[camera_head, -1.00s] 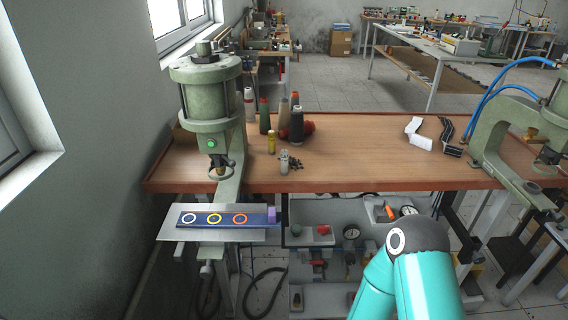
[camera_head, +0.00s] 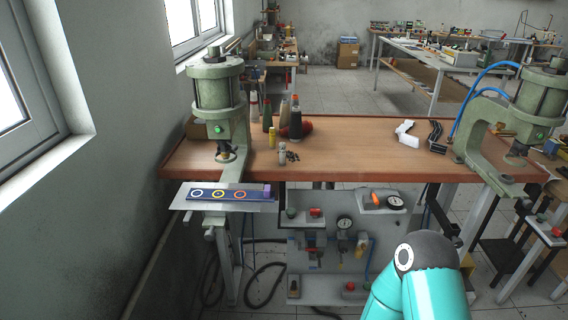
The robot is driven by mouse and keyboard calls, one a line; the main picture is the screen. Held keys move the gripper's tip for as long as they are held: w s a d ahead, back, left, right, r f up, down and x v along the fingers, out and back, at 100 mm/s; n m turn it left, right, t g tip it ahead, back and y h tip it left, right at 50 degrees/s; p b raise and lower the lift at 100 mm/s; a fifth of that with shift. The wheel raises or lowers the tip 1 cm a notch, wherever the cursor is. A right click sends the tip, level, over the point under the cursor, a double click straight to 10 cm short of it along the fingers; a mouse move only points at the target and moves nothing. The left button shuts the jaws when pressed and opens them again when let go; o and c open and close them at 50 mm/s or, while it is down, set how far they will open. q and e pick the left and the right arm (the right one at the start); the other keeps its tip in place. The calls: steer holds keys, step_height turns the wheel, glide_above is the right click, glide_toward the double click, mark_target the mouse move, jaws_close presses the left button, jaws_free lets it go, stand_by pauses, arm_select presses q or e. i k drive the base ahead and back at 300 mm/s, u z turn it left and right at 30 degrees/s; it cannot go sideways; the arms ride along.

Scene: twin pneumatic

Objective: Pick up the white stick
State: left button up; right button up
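No clearly stick-shaped white thing shows in the head view. A white angular piece (camera_head: 406,132) lies on the wooden table right of its middle, beside a black piece (camera_head: 435,135). I cannot tell whether the white piece is the stick. Neither of my grippers is in view. Only a teal link of one of my arms, with a dark joint, shows at the bottom right, in front of the table.
A green press (camera_head: 217,100) stands at the left of the wooden table (camera_head: 350,155), another press (camera_head: 530,100) at its right. Thread cones (camera_head: 295,120) and small bottles stand left of the middle. A plate with coloured rings (camera_head: 230,194) juts out at front left. A gauge panel (camera_head: 330,245) is below.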

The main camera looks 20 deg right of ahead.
mark_target(282, 144)
steer(key=z, duration=0.45)
steer(key=i, duration=0.15)
steer(key=u, duration=2.95)
steer(key=k, duration=2)
steer(key=z, duration=1.35)
steer(key=i, duration=1)
steer(key=z, duration=0.05)
